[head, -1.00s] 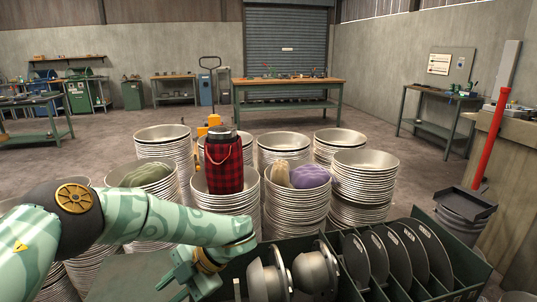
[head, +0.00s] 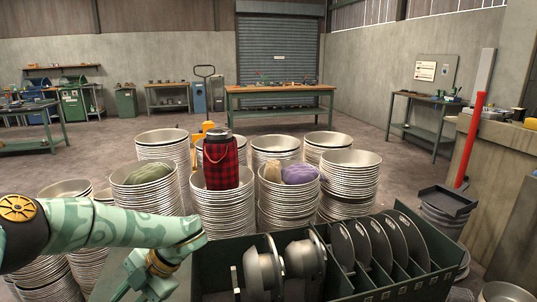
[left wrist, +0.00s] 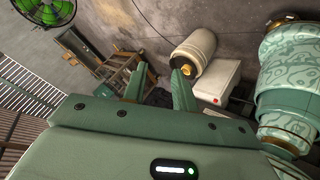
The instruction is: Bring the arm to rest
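My left arm (head: 100,228) is pale green with a patterned shell and comes in from the left in the head view. Its gripper (head: 140,283) hangs low beside the left end of the dark green rack, partly cut off by the lower edge. In the left wrist view the two green fingers (left wrist: 159,82) stand apart with nothing held between them. Behind them show a wall and floor clutter. My right arm and gripper are not in view.
The green rack (head: 385,293) holds dark discs (head: 380,240) and metal spindle parts (head: 265,270) close to my arm. Stacks of metal bowls (head: 288,205) stand behind, one carrying a red plaid flask (head: 221,163). A workbench (head: 280,90) stands far back, with open floor before it.

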